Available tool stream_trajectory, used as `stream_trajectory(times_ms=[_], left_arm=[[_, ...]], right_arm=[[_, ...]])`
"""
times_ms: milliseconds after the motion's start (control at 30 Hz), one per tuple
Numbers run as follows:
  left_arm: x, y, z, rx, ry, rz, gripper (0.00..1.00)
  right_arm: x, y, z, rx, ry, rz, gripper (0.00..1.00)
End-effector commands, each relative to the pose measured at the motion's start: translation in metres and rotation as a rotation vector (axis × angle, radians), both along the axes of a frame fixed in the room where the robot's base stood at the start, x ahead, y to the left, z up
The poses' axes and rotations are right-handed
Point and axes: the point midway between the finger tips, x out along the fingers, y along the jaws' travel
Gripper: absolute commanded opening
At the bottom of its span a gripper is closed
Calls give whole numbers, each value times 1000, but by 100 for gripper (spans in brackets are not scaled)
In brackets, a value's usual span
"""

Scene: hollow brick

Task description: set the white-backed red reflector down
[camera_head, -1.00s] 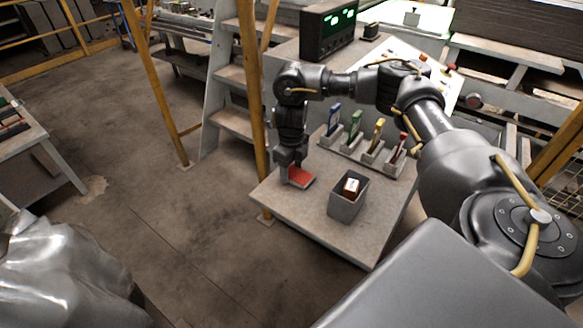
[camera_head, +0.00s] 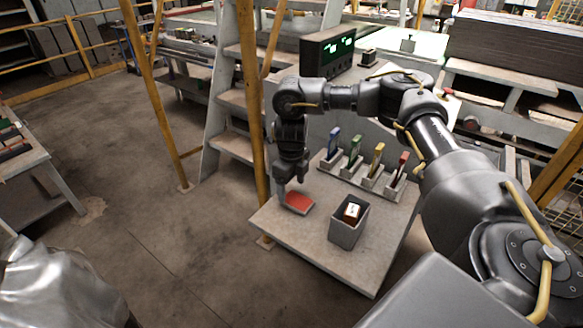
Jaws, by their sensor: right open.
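My right gripper (camera_head: 291,187) points down just above and at the left side of the reflector. Its jaws are open, and it does not appear to hold the reflector. The fingertips are small and dark, so any light contact cannot be made out. My left gripper is not in view.
A grey bin (camera_head: 346,234) holding a red-and-white item (camera_head: 352,212) stands right of the reflector. Behind is a row of grey holders (camera_head: 369,182) with blue, green, yellow and red pieces. A yellow post (camera_head: 257,150) rises close to the table's left edge. The table front is clear.

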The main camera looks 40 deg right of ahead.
Motion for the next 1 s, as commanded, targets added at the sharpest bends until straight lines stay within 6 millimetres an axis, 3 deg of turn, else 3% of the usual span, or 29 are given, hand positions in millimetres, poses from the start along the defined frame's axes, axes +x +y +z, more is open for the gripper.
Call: stream_trajectory(times_ms=[200, 400, 600, 1000], left_arm=[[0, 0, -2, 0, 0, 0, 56], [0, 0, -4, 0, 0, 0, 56], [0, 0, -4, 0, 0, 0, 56], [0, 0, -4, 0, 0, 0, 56]], right_arm=[[1, 0, 46, -1, -6, 0, 76], [1, 0, 74, -1, -3, 1, 76], [0, 0, 86, -1, 0, 1, 76], [0, 0, 87, 0, 0, 0, 76]])
